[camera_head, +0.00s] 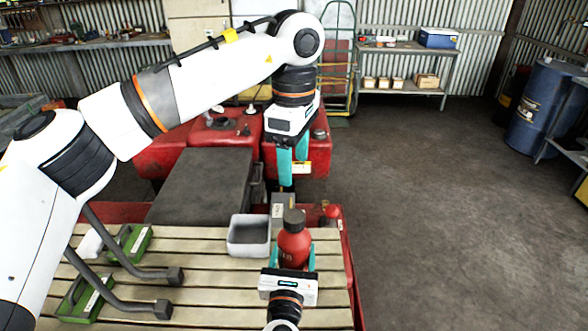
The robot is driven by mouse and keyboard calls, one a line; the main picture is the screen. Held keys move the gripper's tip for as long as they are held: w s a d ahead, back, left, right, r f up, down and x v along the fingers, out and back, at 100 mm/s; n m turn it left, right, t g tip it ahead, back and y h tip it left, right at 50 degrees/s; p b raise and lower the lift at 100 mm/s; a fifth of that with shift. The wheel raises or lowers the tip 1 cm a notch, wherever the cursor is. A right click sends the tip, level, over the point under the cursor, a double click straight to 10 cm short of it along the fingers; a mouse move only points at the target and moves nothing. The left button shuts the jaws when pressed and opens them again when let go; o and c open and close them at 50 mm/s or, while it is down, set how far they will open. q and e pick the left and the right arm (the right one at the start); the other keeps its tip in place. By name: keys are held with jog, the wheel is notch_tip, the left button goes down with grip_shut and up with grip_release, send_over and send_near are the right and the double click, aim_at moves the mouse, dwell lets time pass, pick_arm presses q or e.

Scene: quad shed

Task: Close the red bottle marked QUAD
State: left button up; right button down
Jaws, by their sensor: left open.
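The red bottle (293,245) stands upright on the slatted wooden top (215,290), with a dark cap (294,216) at its mouth. I cannot tell whether the cap is tight. Pale lettering on its front is partly hidden and too small to read. My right gripper (289,262) comes from the near side, its teal fingers on both sides of the bottle body, seemingly closed on it. My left gripper (294,167) is open and empty, pointing down above and behind the bottle, apart from the cap.
A grey open bin (249,235) stands just left of the bottle, and a grey labelled box (283,206) behind it. Red quad bodywork (200,135) is behind. The floor at right is free; a blue drum (541,107) stands far right.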

jog(key=shift+c, duration=1.3)
grip_release()
jog(key=shift+s, duration=0.3)
pick_arm(q)
notch_tip(320, 180, down, 3)
jog(key=b, duration=0.3)
jog(key=shift+f, duration=0.15)
jog(key=shift+f+b, duration=0.1)
jog(key=shift+b, duration=0.2)
pick_arm(e)
jog(key=s+a, duration=0.1)
jog(key=s, duration=1)
jog(key=shift+s+a, duration=0.2)
jog(key=shift+a, duration=0.05)
